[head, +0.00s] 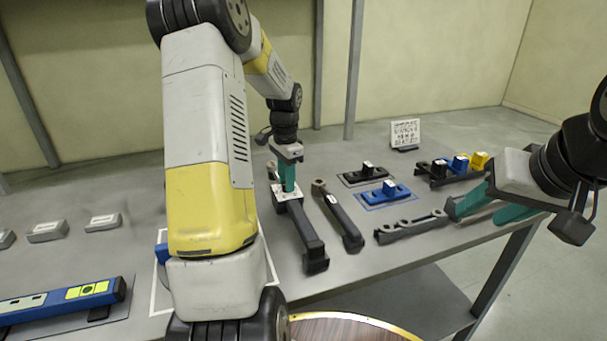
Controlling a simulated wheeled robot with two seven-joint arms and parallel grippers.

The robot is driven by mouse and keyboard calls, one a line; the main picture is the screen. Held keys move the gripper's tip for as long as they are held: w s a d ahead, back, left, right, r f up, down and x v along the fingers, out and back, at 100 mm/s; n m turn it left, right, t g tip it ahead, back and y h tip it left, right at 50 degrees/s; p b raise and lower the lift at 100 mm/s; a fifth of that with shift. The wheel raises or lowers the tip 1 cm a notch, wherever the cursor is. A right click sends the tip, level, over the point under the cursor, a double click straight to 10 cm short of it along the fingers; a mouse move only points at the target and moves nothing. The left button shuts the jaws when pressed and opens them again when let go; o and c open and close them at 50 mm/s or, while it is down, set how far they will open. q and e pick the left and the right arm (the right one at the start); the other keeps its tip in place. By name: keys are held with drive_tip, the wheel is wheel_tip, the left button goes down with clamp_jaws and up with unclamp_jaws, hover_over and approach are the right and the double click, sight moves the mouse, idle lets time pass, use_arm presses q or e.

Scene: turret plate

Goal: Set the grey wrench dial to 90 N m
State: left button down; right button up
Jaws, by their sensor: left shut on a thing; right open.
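A dark grey wrench-like tool (305,235) lies lengthwise on the table, with a pale plate (282,193) at its far end. My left gripper (287,181) reaches down from above, its teal fingers shut at that plate. The dial itself is hidden by the fingers, and its setting cannot be read.
A second dark bar (338,215) lies just right of the tool. Black (367,173) and blue (385,194) pieces sit on outlined spots. A coloured block rack (457,168) and white sign (405,134) stand behind. A blue tool (62,300) lies front left. My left arm hides the middle.

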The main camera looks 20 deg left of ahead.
use_arm(q)
drive_tip(key=shift+m, duration=0.4)
drive_tip(key=c, duration=1.1)
unclamp_jaws()
wheel_tip(320, 180, up, 8)
drive_tip(key=shift+f, duration=0.15)
